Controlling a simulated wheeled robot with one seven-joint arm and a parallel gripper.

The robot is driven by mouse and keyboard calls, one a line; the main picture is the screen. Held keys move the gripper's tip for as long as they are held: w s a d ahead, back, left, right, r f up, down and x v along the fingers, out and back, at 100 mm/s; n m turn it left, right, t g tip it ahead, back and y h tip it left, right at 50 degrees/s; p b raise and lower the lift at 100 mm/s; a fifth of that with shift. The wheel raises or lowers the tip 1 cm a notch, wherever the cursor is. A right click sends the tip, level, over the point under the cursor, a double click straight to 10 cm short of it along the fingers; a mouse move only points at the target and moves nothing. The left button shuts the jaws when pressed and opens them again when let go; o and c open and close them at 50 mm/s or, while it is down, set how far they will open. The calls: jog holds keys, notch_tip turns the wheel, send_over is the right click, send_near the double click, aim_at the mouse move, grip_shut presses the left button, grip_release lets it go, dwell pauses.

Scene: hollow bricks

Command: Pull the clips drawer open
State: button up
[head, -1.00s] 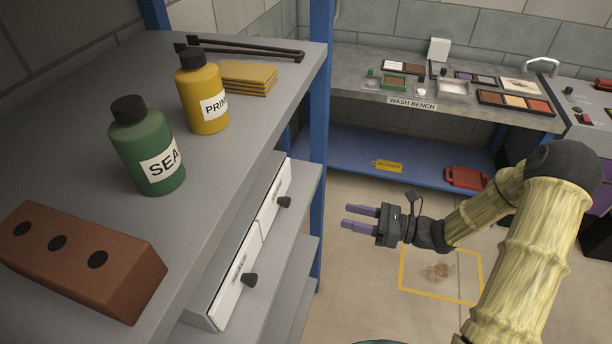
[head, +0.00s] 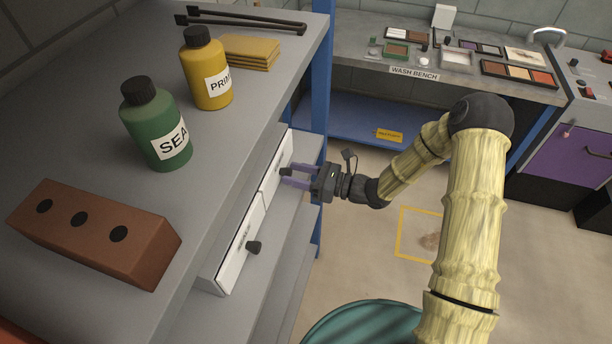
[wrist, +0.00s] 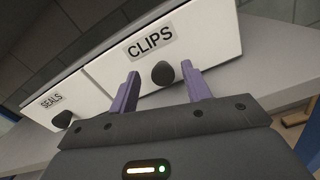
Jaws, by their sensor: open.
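The clips drawer (wrist: 160,45) is a white front labelled CLIPS with one dark round knob (wrist: 162,73). In the head view it is the farther of two white drawers (head: 273,168) under the grey shelf top, and it looks shut. My gripper (head: 287,176) is at its knob. In the wrist view my gripper's two purple fingers (wrist: 161,70) are open, one on each side of the knob. I cannot tell whether a finger touches the knob or drawer front.
The seals drawer (wrist: 60,100) is beside it, its knob (head: 254,247) nearer in the head view. A blue post (head: 320,70) stands just beyond my gripper. A green bottle (head: 155,125), yellow bottle (head: 206,68) and hollow brick (head: 95,235) stand on the shelf top.

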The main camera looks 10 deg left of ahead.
grip_shut()
jog(key=s+d+p, duration=0.1)
jog(key=d+p, duration=0.1)
jog(key=d, duration=1.4)
jog(key=shift+f, duration=0.35)
jog(key=shift+s, duration=0.1)
jog(key=shift+c, duration=0.2)
grip_release()
jog(key=shift+o, duration=0.2)
jog(key=shift+r, duration=0.1)
